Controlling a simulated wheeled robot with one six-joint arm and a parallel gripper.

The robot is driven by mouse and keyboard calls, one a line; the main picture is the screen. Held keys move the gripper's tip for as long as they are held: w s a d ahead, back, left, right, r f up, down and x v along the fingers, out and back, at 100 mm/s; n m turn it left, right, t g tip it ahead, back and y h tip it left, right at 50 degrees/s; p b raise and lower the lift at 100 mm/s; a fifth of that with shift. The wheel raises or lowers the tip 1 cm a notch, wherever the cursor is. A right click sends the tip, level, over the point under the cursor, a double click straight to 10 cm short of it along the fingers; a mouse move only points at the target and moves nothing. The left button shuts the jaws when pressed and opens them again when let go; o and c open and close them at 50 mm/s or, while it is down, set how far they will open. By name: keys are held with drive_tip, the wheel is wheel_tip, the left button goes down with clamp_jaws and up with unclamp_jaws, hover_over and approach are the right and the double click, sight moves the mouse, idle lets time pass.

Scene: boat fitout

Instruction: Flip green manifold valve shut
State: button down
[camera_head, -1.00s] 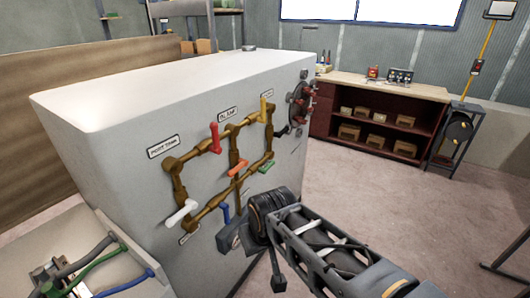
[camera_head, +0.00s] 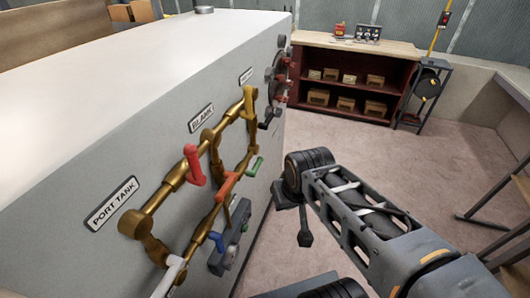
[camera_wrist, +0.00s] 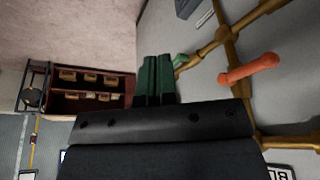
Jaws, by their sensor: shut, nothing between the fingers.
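The green valve handle (camera_head: 255,166) sits on the lower right run of the brass manifold piping (camera_head: 168,185), on the side of the white cabinet. It also shows in the wrist view (camera_wrist: 180,59), partly hidden, just right of my fingertips. My gripper (camera_wrist: 155,60) has its dark green fingers together and empty. They look close to the green handle; I cannot tell whether they touch it. In the head view my wrist hangs right of the manifold, apart from it in the picture.
A reddish shelf unit (camera_head: 299,72) stands behind. The floor (camera_head: 400,160) between is clear.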

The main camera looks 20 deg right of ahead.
drive_tip(key=w+d+n+y+b, duration=0.1)
drive_tip(key=w+n+y, duration=0.1)
drive_tip(key=w, duration=0.7)
drive_tip(key=w+d+f+n+y+b, duration=0.1)
drive_tip(key=w+n, duration=0.4)
drive_tip(key=w, duration=0.5)
drive_tip(key=w+d+f+n+y+b, duration=0.1)
drive_tip(key=w+d+n+y, duration=0.1)
drive_tip(key=w, duration=0.7)
drive_tip(key=shift+w+d+n+y, duration=0.3)
drive_tip(key=shift+w+n, duration=0.05)
drive_tip(key=shift+n, duration=0.55)
drive_tip(key=p, duration=0.1)
hover_over(260, 163)
drive_tip(key=f, duration=0.8)
drive_tip(key=shift+w+a+f, duration=0.15)
drive_tip(key=shift+w+a, duration=0.15)
drive_tip(key=shift+a, duration=0.1)
drive_tip(key=f, duration=0.3)
drive_tip(key=shift+s+d+p, duration=0.2)
drive_tip(key=shift+d+p, duration=0.1)
drive_tip(key=shift+p, duration=0.1)
drive_tip(key=shift+f, duration=0.5)
